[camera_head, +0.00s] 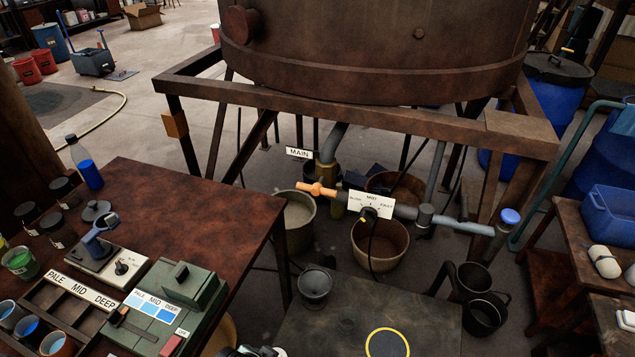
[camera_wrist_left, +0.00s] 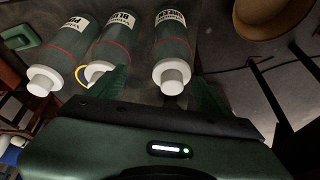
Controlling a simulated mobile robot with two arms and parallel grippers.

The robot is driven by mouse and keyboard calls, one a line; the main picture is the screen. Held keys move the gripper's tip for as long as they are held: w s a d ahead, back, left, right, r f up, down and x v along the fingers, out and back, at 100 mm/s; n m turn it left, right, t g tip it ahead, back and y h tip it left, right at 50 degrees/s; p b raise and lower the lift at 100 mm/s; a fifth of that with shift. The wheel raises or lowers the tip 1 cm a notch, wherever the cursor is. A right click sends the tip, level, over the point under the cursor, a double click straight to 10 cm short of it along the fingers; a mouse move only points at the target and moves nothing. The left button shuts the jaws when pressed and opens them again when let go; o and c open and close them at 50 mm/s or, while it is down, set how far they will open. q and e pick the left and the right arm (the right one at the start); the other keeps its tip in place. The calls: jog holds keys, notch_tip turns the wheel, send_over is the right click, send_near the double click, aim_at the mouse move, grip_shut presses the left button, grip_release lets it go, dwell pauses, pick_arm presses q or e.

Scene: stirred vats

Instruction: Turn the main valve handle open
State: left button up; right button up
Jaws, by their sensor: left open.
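The orange valve handle (camera_head: 318,188) sits on the pipe under the big brown vat, just below the white MAIN sign (camera_head: 299,153). It lies roughly crosswise in the picture, along the pipe run. No gripper is near it in the head view. My left gripper (camera_wrist_left: 165,85) shows in the left wrist view, its two dark green fingers apart and empty, with labelled bottles beyond them. The valve handle is not in the left wrist view. My right gripper is not in view.
Pots (camera_head: 298,222) stand below. A brown table (camera_head: 185,215) is at left.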

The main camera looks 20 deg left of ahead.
pick_arm(q)
jog(key=w+d+r+m+t, duration=0.1)
jog(key=w+r+m+t, duration=0.15)
jog(key=w+r, duration=0.7)
jog(key=m+t+p, duration=0.1)
jog(key=m+t, duration=0.1)
jog(key=t, duration=0.9)
send_near(315, 192)
jog(key=w, duration=0.5)
jog(key=shift+d+r, duration=0.1)
jog(key=shift+d, duration=0.05)
jog(key=shift+w+d+p, duration=0.1)
jog(key=shift+w+p, duration=0.25)
jog(key=shift+w, duration=3.3)
